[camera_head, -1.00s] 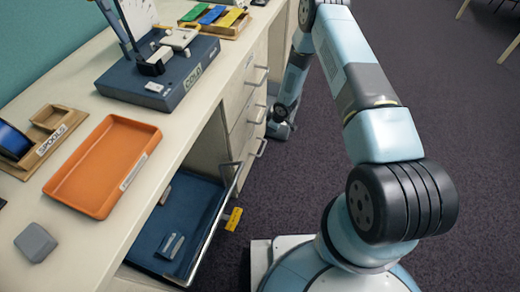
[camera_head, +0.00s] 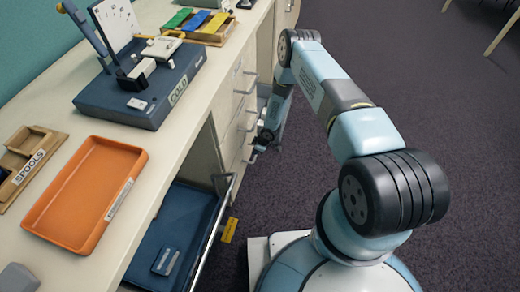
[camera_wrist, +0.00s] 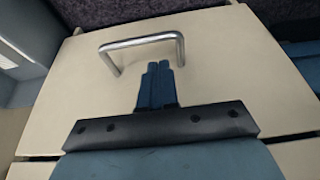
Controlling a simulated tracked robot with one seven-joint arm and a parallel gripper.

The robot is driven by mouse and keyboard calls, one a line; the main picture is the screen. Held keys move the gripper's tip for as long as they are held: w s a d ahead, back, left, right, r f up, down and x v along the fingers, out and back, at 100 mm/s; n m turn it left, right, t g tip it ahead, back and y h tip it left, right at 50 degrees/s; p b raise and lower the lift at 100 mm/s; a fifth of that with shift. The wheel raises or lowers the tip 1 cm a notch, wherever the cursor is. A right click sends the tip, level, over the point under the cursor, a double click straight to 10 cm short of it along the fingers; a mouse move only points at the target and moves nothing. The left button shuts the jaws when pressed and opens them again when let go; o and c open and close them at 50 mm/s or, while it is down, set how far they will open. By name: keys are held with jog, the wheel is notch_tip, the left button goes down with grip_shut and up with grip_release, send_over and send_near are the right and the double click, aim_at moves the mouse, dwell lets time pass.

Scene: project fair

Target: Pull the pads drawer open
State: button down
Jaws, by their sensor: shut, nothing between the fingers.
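My gripper (camera_head: 262,140) is at the cream drawer fronts (camera_head: 232,115) of the counter in the head view. In the wrist view its two blue fingers (camera_wrist: 158,68) are shut together and empty. They point at a cream drawer front (camera_wrist: 225,65) with a grey bar handle (camera_wrist: 145,42). The fingertips appear beside the right half of the handle, not around it; whether they touch it I cannot tell. No pads label is readable on the drawer fronts, so which one is the pads drawer I cannot tell.
A lower drawer (camera_head: 186,218) with a blue inside stands open near my base, a yellow tag (camera_head: 229,230) by its front. On the counter are an orange tray (camera_head: 88,190), a spools holder (camera_head: 32,160) and a dark blue device (camera_head: 140,105).

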jog(key=x, duration=0.6)
jog(key=shift+a, duration=0.15)
